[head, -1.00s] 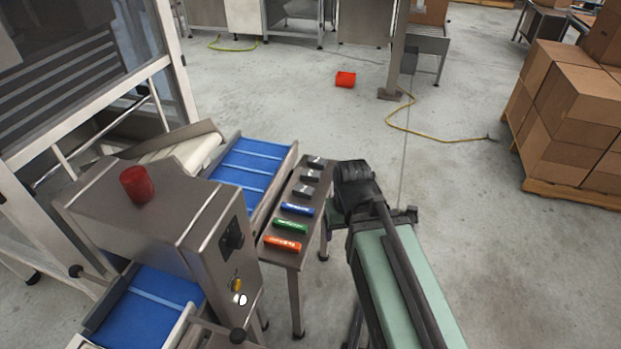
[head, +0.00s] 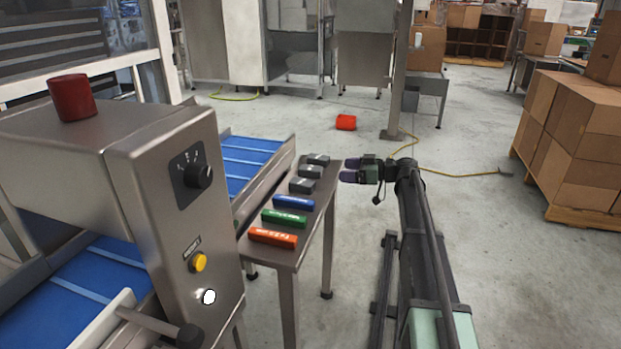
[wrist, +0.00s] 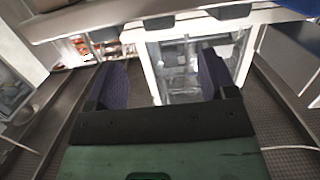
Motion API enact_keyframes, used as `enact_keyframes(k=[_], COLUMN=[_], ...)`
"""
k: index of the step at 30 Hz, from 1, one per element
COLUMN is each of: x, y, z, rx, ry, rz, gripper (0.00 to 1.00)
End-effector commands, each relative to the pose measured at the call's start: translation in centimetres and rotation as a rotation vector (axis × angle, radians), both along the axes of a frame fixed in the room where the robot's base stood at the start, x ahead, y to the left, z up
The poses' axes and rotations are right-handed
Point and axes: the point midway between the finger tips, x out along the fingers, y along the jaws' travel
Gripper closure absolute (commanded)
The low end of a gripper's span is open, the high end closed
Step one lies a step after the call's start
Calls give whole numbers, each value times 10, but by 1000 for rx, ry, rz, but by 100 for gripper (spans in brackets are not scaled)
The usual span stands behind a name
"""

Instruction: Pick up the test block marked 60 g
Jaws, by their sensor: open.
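Several test blocks lie in a row on a narrow steel side table (head: 285,256). Three are dark grey: a far one (head: 318,158), a middle one (head: 311,171) and a near one (head: 302,186). Nearer are a blue bar (head: 293,202), a green bar (head: 284,217) and an orange bar (head: 272,238). Their markings are too small to read, so I cannot tell which is 60 g. My gripper (head: 350,170) is open and empty, pointing left, just right of the table beside the grey blocks. Its parted fingers (wrist: 163,78) also show in the wrist view, with nothing between them.
A steel weigher housing (head: 165,200) with a red beacon (head: 73,97) and a blue conveyor belt (head: 250,158) stand left of the table. A red bin (head: 346,122) lies on the floor behind. Stacked cartons (head: 570,135) stand right. The floor right of my arm is clear.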

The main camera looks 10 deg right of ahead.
Motion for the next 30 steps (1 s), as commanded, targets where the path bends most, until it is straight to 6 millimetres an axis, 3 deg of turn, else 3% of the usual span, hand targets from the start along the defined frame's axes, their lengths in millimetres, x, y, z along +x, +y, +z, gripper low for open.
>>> enact_keyframes(k=[9, 16, 24, 30], x=[22, 28, 48, 48], y=[44, 56, 95, 96], z=[-9, -10, -16, -16], rx=[0, -1, -1, -1], ry=[4, 5, 5, 5], rz=[3, 1, 1, 0], gripper=[22, 22, 22, 22])
